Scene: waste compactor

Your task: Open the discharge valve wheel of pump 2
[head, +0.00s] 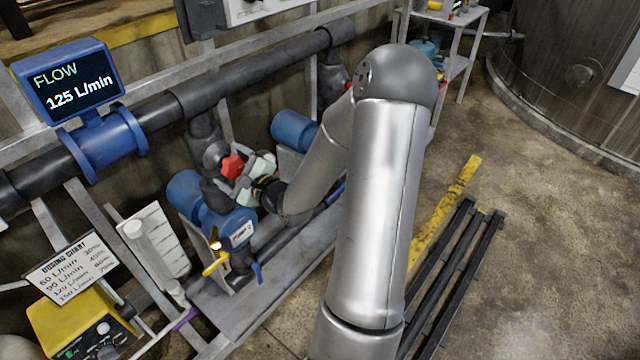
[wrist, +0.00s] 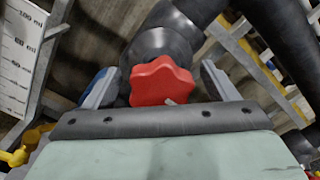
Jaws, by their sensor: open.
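The red valve wheel (head: 232,167) sits on the dark vertical pipe above the blue pump labelled "PUMP 2" (head: 240,232) in the head view. In the wrist view the lobed red wheel (wrist: 162,82) is in the middle of the picture, between the two fingers. My gripper (head: 243,172) is at the wheel in the head view. In the wrist view my gripper (wrist: 158,88) is open, with one finger on each side of the wheel and a gap visible on both sides. My gripper and arm hide part of the wheel and pump in the head view.
A blue flow meter (head: 70,80) reads 125 L/min. A dosing chart (head: 75,265) and yellow dosing unit (head: 75,325) stand at lower left. A yellow lever (head: 215,262) and blue valve handle (head: 257,272) sit low by the pump. Dark rails (head: 450,280) lie on the floor at right.

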